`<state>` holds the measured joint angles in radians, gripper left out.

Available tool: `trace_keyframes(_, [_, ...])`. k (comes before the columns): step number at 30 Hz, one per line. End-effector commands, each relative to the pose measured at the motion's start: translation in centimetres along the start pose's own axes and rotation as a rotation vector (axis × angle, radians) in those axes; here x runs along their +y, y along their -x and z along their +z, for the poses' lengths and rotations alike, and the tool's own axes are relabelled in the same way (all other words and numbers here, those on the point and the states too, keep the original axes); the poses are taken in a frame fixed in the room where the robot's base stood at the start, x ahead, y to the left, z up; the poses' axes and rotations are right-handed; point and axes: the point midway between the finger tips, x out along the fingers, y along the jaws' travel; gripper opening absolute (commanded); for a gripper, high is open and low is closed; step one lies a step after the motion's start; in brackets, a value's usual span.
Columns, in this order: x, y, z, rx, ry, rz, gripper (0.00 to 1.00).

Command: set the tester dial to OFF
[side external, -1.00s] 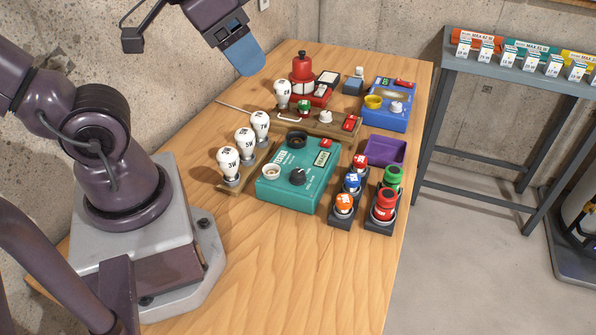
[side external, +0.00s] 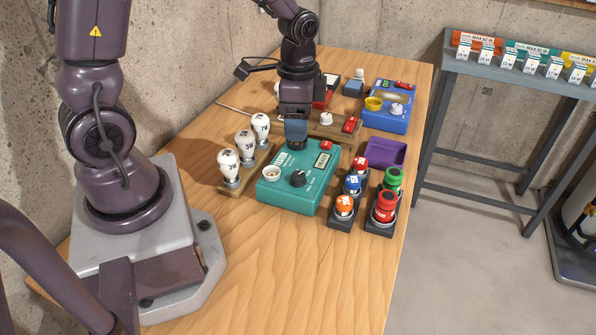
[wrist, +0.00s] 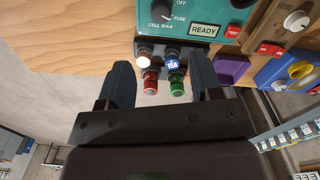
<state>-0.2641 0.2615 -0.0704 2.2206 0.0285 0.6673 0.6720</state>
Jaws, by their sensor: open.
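The teal tester (side external: 290,192) sits mid-table with a black dial (side external: 298,179) on its top, a white socket (side external: 271,172) to the dial's left and a small display at its back right. In the wrist view part of the tester (wrist: 205,12) shows at the top, with OFF, FUSE and CELL BULB lettering, a READY display and part of the dial (wrist: 164,8). Where the dial points is too small to tell. My gripper (side external: 296,143) points down above the tester's back edge, behind the dial. In the wrist view its fingers (wrist: 160,84) are apart with nothing held.
Bulbs stand in a wooden rack (side external: 235,184) left of the tester. Fuse holders (side external: 344,207) with coloured fuses stand at its front right. A purple tray (side external: 385,152) and a blue device (side external: 386,118) are further right. The front table area is clear.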

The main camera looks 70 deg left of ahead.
Motion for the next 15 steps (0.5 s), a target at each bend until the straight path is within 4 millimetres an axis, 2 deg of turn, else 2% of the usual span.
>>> trace_keyframes(4, [0.0, -0.5, -0.1, 0.004, -0.050, -0.004, 0.59])
trace_keyframes(7, [0.0, -1.6, 0.0, 0.002, -0.051, -0.002, 0.59])
trace_keyframes(15, [0.1, -7.2, 0.0, -0.001, -0.051, 0.000, 0.59])
